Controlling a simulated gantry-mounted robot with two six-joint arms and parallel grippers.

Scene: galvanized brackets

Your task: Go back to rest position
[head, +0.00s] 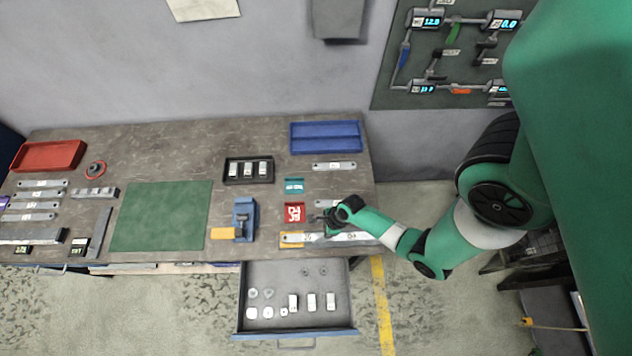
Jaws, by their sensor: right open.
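My right arm reaches in from the right over the right end of the workbench (150,150). Small parts of the bench there are hidden behind the gripper and wrist. I cannot tell whether the fingers touch anything. My left gripper is not in view.
A drawer (268,279) stands open below the front edge, with several small parts inside. A blue vise (244,218), a black tray (233,172), a blue tray (325,145) and a red tray (65,154) stand on the bench. The green mat (160,215) is bare.

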